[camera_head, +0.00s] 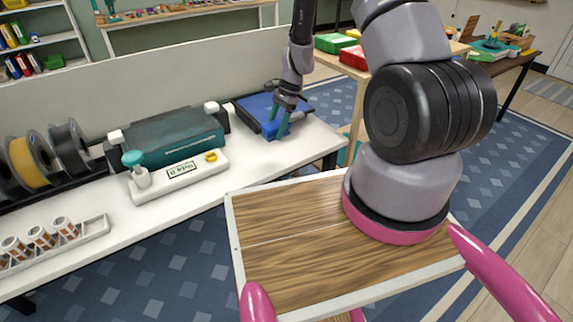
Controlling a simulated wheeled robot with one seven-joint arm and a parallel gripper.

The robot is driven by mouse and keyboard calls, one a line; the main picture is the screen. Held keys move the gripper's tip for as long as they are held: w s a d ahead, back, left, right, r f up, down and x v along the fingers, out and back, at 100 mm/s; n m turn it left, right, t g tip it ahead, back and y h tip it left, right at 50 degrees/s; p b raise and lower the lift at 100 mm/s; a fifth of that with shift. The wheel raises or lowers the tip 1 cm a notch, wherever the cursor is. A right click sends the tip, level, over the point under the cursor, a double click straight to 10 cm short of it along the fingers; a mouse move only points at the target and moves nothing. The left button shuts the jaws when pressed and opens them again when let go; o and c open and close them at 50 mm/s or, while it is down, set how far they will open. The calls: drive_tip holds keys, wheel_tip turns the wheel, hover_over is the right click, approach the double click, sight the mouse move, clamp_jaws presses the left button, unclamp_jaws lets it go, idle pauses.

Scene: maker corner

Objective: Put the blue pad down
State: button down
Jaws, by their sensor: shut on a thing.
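The blue pad (256,108) is a flat, bright blue slab at the right end of the white bench (215,181). It lies over or against a dark, flat base whose edge shows around it. My gripper (277,123) reaches down from above at the pad's right part, with its teal fingertips shut on the pad. The gripper and wrist cover part of the pad. I cannot tell whether the pad rests fully on the dark base or is slightly raised.
Spools (28,163) and a rack of small jars (41,238) are farther left. A wooden table with green and red boxes (336,43) stands behind.

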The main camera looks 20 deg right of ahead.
hover_over(275, 159)
drive_tip(key=f, duration=0.3)
drive_tip(key=d+f, duration=0.1)
drive_tip(key=shift+w+f, duration=0.2)
drive_tip(key=shift+f, duration=2.55)
drive_tip(key=shift+f, duration=0.2)
drive_tip(key=shift+c, duration=1)
unclamp_jaws()
drive_tip(key=shift+o, duration=0.5)
drive_tip(key=shift+s, duration=0.1)
drive_tip(key=v, duration=1.2)
drive_tip(key=shift+r, duration=0.4)
